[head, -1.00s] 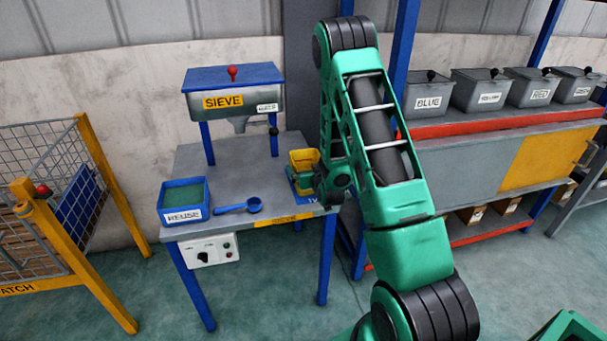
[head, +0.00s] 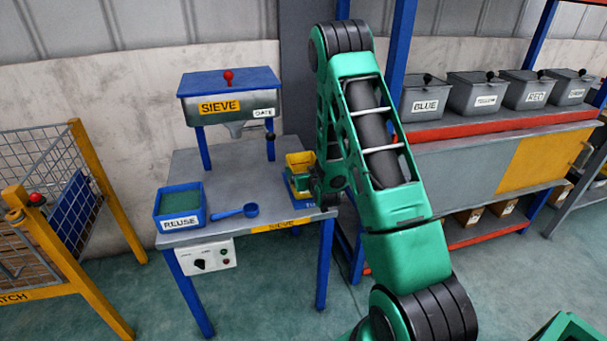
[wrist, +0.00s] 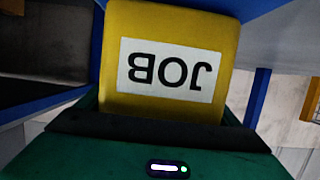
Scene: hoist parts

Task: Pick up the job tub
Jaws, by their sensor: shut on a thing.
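The job tub (head: 299,158) is a small yellow tub at the right end of the sieve bench, over or on a blue mat (head: 296,197). In the wrist view the tub (wrist: 170,95) fills the middle, with its white JOB label upside down. My gripper (head: 306,183) is shut on the tub from the right side. My green arm hides part of that area. I cannot tell whether the tub touches the mat.
The sieve (head: 230,100) stands at the back of the grey bench (head: 235,172). A blue REUSE tub (head: 180,222) and a blue scoop (head: 249,210) lie at its front. Grey lidded bins (head: 425,97) line a shelf at right. A yellow-framed cage (head: 100,190) stands at left.

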